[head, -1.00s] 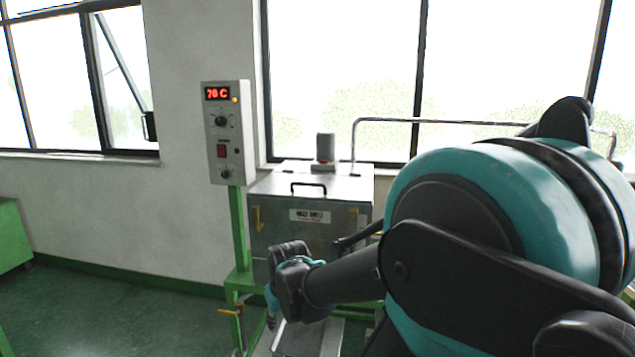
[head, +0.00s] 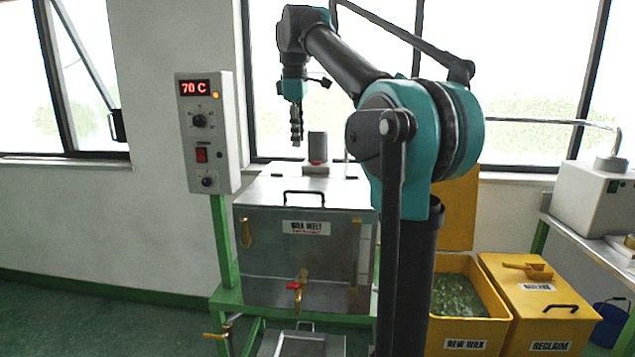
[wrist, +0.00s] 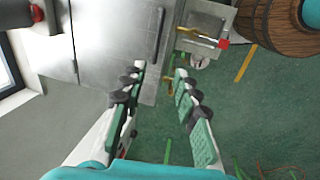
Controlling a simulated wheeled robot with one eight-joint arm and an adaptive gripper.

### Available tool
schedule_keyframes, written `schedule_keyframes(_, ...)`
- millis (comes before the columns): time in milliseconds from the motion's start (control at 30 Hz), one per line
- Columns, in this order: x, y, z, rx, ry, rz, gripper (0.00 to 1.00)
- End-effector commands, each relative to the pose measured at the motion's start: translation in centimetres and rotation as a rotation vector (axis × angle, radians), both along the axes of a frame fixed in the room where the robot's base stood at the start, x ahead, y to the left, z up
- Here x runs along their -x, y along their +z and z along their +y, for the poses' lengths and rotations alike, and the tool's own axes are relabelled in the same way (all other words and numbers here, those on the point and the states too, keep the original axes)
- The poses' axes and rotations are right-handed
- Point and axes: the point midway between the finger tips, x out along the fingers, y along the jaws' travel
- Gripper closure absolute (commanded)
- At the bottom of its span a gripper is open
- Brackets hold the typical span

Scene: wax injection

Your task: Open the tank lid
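The metal wax melt tank (head: 270,262) stands on a green frame. Its lid (head: 262,190) lies flat and shut, with a black bar handle (head: 304,193) near the front edge. My gripper (head: 296,140) hangs pointing down above the lid, apart from it, at the end of my raised arm. In the wrist view my gripper (wrist: 160,75) is open, with nothing between its fingers. The lid (wrist: 105,40) shows there at the upper left, and its dark handle (wrist: 158,35) lies beyond the fingertips.
A grey cylinder (head: 318,148) stands at the lid's back. A control box (head: 208,135) reading 70 C is left of the tank. A red-handled valve (head: 296,285) is on its front. Yellow bins (head: 490,335) stand right. A wooden barrel (wrist: 275,28) shows in the wrist view.

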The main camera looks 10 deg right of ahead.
Motion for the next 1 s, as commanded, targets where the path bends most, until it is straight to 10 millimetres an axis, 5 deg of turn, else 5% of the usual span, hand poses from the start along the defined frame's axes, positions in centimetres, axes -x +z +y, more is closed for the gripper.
schedule_keyframes(100, 0.1, 1.1, 0.1, 0.009, 0.031, 0.006, 0.69)
schedule_keyframes(267, -0.1, 0.1, 0.1, 0.010, 0.036, 0.007, 0.69)
schedule_keyframes(1000, -2.6, -13.3, -0.8, 0.009, 0.033, 0.006, 0.69)
